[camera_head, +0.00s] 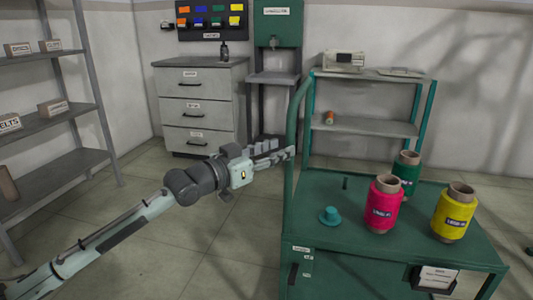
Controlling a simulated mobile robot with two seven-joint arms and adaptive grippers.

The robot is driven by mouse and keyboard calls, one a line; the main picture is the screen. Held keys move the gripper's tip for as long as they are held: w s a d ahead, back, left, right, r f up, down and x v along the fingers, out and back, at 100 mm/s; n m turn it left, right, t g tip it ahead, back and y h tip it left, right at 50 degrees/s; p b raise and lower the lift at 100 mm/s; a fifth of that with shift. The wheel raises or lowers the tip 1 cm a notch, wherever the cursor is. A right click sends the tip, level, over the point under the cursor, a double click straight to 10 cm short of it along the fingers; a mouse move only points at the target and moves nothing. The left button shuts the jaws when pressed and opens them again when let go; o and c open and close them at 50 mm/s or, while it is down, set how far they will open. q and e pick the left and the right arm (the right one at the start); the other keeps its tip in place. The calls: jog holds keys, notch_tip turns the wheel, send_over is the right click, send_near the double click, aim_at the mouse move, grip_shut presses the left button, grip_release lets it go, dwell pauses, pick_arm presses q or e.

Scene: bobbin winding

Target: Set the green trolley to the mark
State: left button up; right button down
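The green trolley (335,210) stands at the right front, with a flat top and a curved upright handle bar (296,115) on its left side. My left gripper (287,155) reaches in from the left and is at this bar, its fingertips overlapping the bar in the picture. I cannot tell whether the fingers are closed around it. A pink cone (381,205), a yellow cone (453,212) and a dark green cone (406,170) of thread stand on the top. My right gripper is out of view. I see no floor mark.
A small green knob-like piece (330,216) sits on the trolley top. Behind it is a teal-framed rack (370,125). A drawer cabinet (199,110) and a green machine stand (277,40) are at the back, shelving (65,120) at left. Floor (120,215) left of the trolley is open.

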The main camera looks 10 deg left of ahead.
pick_arm(q)
jog(key=shift+v, duration=1.85)
jog(key=s+a+f+n+g+y, duration=0.2)
jog(key=s+f+y, duration=0.25)
jog(key=f, duration=0.95)
jog(key=s+a+f+n+g+y, duration=0.1)
jog(key=s+a+f+g+y, duration=0.35)
jog(key=f, duration=1.05)
jog(key=s+a+f+n+g+y, duration=0.1)
jog(key=s+a+f+g, duration=0.1)
jog(key=s+f, duration=0.6)
jog(key=s+a+f+n+g+y, duration=0.1)
jog(key=s+a+f+g+y, duration=0.1)
jog(key=s+f, duration=0.7)
jog(key=s+a+g, duration=0.1)
jog(key=s+a, duration=0.1)
jog(key=s, duration=0.6)
jog(key=shift+s+a+n, duration=0.15)
jog(key=shift+n, duration=0.15)
jog(key=shift+f, duration=0.15)
